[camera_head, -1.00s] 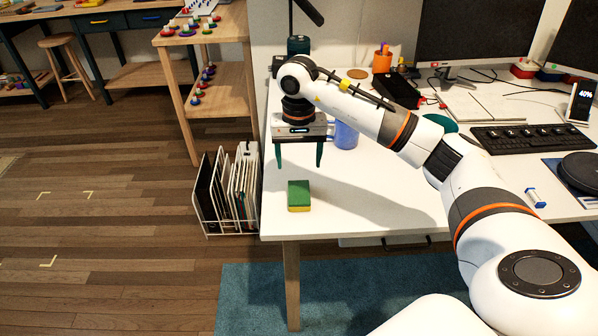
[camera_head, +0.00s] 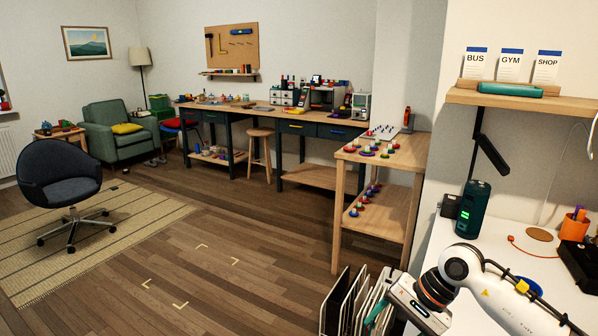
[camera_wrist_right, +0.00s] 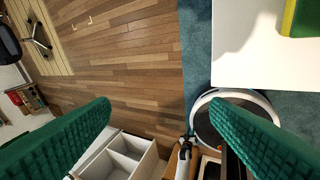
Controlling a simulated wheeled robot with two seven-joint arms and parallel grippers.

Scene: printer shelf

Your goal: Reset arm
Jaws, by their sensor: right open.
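My right arm enters from the bottom right of the head view. Its gripper (camera_head: 378,318) is at the bottom edge, over the near left edge of the white desk, tilted; one teal finger shows there. In the right wrist view the two green ribbed fingers of this gripper (camera_wrist_right: 160,106) are wide apart with nothing between them. Wooden floor and a strip of blue rug lie beyond them. My left gripper is not in view.
The white desk (camera_wrist_right: 255,60) carries a green and yellow sponge (camera_wrist_right: 301,18), at the wrist view's top right. A file rack (camera_head: 352,300) stands by the desk. A dark green speaker-like device (camera_head: 472,210), an orange cup (camera_head: 573,226) and a shelf (camera_head: 520,102) are near the arm.

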